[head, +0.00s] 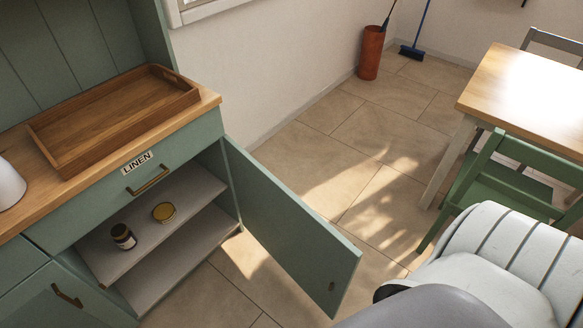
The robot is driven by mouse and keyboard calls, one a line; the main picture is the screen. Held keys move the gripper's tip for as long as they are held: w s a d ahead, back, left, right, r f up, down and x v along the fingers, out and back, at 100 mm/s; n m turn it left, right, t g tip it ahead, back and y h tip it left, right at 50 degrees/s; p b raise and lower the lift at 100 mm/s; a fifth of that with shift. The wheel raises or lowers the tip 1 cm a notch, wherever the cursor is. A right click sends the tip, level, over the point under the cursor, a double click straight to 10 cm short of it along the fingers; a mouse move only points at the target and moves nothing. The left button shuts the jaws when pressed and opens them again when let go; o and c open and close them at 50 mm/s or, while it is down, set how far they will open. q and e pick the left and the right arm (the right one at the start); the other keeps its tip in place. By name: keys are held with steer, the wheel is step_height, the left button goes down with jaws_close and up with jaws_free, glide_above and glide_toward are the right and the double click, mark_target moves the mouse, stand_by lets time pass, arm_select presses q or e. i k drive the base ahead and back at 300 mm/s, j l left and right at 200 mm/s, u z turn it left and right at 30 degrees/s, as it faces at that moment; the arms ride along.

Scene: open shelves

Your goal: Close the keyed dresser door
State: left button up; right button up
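The green dresser door (285,225) stands wide open, hinged at the right side of the dresser and swung out over the floor. A small dark keyhole plate (332,286) shows near its free edge. No key can be made out. The green dresser (195,133) has a wooden top and a drawer labelled LINEN with a brass handle (148,181). The open compartment below holds a dark jar (123,237) and a yellow-lidded tin (164,212) on its shelf (195,199). Neither of my grippers is in view; a white and grey part of my body fills the lower right corner.
A wooden tray (112,122) sits on the dresser top. A second, shut door with a dark handle (67,295) is at lower left. A wooden table (530,95) and green chair (500,190) stand at right. Tiled floor (320,165) between is clear.

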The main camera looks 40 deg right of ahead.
mark_target(312, 251)
steer(key=k+l+u, duration=0.4)
steer(key=k+l, duration=0.45)
steer(key=i+l+u, duration=0.1)
steer(key=l+u, duration=0.15)
steer(key=l, duration=0.8)
steer(key=l+u, duration=0.25)
steer(key=l, duration=0.8)
